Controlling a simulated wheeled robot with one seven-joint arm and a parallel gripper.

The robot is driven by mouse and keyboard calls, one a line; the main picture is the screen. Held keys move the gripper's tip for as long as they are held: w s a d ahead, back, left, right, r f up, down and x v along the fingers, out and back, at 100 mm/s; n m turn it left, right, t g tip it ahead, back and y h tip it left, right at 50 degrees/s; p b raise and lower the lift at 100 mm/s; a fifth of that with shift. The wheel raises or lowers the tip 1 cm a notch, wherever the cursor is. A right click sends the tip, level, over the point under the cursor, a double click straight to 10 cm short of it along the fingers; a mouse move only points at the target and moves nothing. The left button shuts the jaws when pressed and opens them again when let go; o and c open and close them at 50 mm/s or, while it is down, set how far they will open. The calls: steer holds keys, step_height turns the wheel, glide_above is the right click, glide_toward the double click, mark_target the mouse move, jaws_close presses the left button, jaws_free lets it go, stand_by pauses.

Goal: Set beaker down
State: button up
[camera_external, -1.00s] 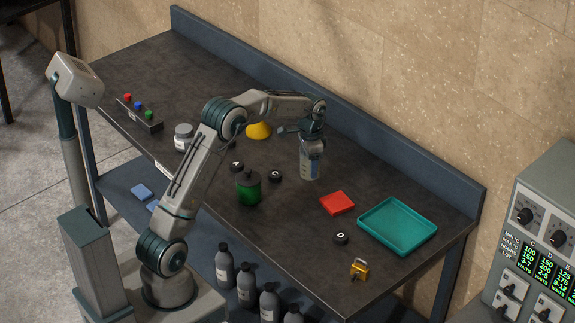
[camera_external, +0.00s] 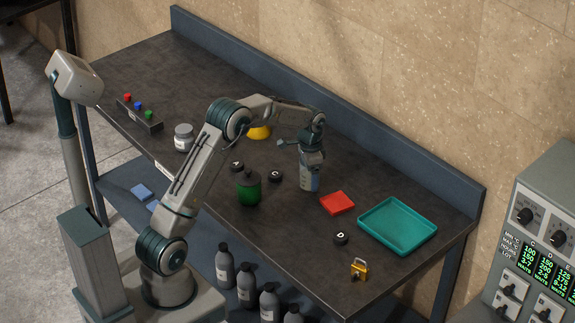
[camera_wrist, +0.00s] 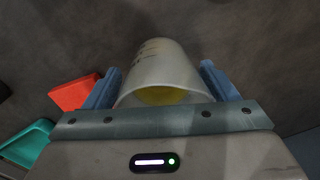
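The beaker (camera_external: 309,182) is a pale, clear cup, upright under my gripper (camera_external: 310,172) on the right half of the dark bench in the external view. My gripper points down, and its blue fingers flank the beaker. In the wrist view, the beaker (camera_wrist: 160,70) is between the two fingers of my gripper (camera_wrist: 160,82), which appear to meet its sides. Its open rim is nearest the camera, with yellow content inside and dark marks on its wall. I cannot tell whether its base touches the bench top (camera_external: 290,228).
A red square (camera_external: 337,203) lies just right of the beaker, then a teal tray (camera_external: 397,248). A green bottle (camera_external: 249,192) and black weights (camera_external: 275,176) stand left. A yellow item (camera_external: 259,131) is behind my arm. A brass padlock (camera_external: 359,268) is near the front edge.

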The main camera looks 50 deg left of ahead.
step_height(320, 180, up, 12)
steer(key=s+d+r+n, duration=0.1)
steer(key=s+d+r, duration=0.2)
steer(key=s+r, duration=0.3)
steer(key=s+d+f+n+t, duration=0.1)
steer(key=s+d+f+n, duration=0.1)
steer(key=s, duration=1.3)
steer(key=s+d+f+n+t, duration=0.2)
steer(key=s, duration=1.3)
steer(key=shift+d+b, duration=0.15)
steer(key=shift+b, duration=0.15)
stand_by(1.2)
steer(key=o, duration=0.4)
steer(key=shift+r, duration=0.1)
